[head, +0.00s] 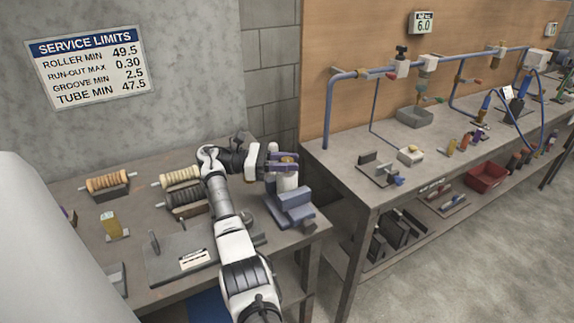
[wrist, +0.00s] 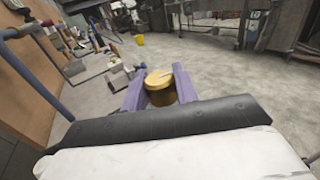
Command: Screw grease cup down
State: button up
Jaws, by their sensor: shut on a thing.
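The grease cup (wrist: 160,87) is a brass, round-topped cap with a pale mark on its top. In the wrist view it sits between the two purple fingers of my gripper (wrist: 156,94), which is shut on it. In the head view my gripper (head: 281,160) is at the top of a white upright cylinder (head: 287,182), with a little of the brass cup (head: 288,159) showing between the fingers. The cylinder stands on a blue-grey fixture (head: 290,208) at the right end of the near bench. The cup's lower edge and thread are hidden.
Ribbed rollers (head: 107,182) lie on the near bench (head: 150,213) left of my arm. A grey plate (head: 178,258) lies at its front. A second bench (head: 345,165) with blue pipes (head: 328,115) stands to the right, beyond a gap. A limits sign (head: 92,66) hangs on the wall.

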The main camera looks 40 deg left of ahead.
jog(key=shift+m+g+h+b, duration=0.4)
jog(key=shift+m+g, duration=0.1)
jog(key=shift+g, duration=0.2)
jog(key=o, duration=1)
jog(key=shift+c, duration=0.2)
